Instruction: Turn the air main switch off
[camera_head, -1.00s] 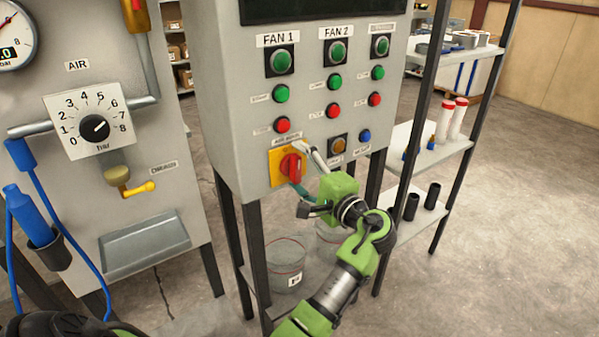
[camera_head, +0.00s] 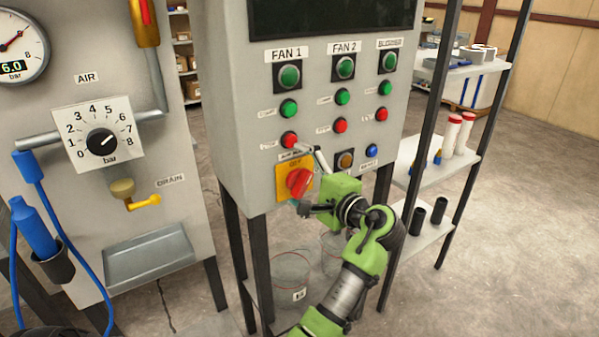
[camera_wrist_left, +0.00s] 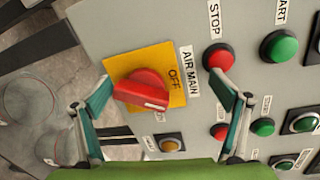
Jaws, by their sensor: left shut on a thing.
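The air main switch is a red rotary knob (camera_head: 299,182) on a yellow plate (camera_head: 281,170) at the lower left of the grey fan panel. In the left wrist view the knob (camera_wrist_left: 142,90) sits between the two fingers, its handle slanted and its white mark (camera_wrist_left: 155,106) toward the lower right. The word OFF shows on the plate above the mark; a second word below it is mostly hidden. My left gripper (camera_head: 307,181) is shut on the knob; it also shows in the left wrist view (camera_wrist_left: 170,94). My right gripper is not in view.
A red stop button (camera_wrist_left: 218,57) is close to one fingertip. An amber button (camera_head: 345,160) and a blue button (camera_head: 372,151) lie right of the switch. The air panel (camera_head: 160,215) stands to the left, a shelf (camera_head: 448,170) to the right.

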